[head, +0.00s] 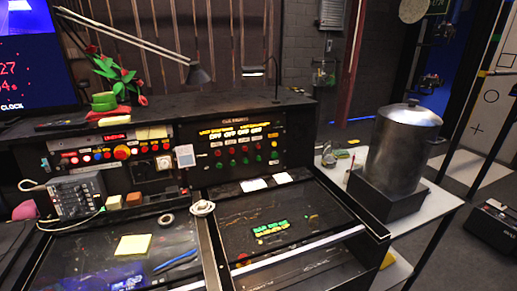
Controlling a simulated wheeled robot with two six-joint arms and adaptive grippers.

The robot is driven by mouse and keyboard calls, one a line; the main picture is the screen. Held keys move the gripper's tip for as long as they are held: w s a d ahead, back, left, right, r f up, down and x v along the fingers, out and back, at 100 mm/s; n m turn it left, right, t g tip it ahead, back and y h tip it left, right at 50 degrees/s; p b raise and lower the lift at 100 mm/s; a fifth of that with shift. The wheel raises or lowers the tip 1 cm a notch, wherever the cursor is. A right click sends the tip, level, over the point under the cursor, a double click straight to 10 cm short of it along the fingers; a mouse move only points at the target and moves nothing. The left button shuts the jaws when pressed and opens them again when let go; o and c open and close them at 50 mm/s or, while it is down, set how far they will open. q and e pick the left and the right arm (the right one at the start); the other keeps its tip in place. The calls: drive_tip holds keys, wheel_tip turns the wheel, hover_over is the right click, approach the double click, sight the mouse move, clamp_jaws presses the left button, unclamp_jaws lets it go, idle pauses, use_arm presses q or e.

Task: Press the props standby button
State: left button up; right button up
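A black cue panel (238,146) stands upright at the back of the desk, right of centre. It has lit yellow labels along its top and rows of small red and green buttons (245,155) below them. The labels are too small to read, so I cannot tell which button is props standby. A second panel (110,152) to its left has a row of lit red and white buttons and a larger red-orange knob (121,153). Neither of my grippers shows in the head view.
The sloped desk top (300,190) in front of the cue panel is mostly clear. A grey intercom box (78,194) sits at left. A large metal urn (404,150) stands on a white table at right.

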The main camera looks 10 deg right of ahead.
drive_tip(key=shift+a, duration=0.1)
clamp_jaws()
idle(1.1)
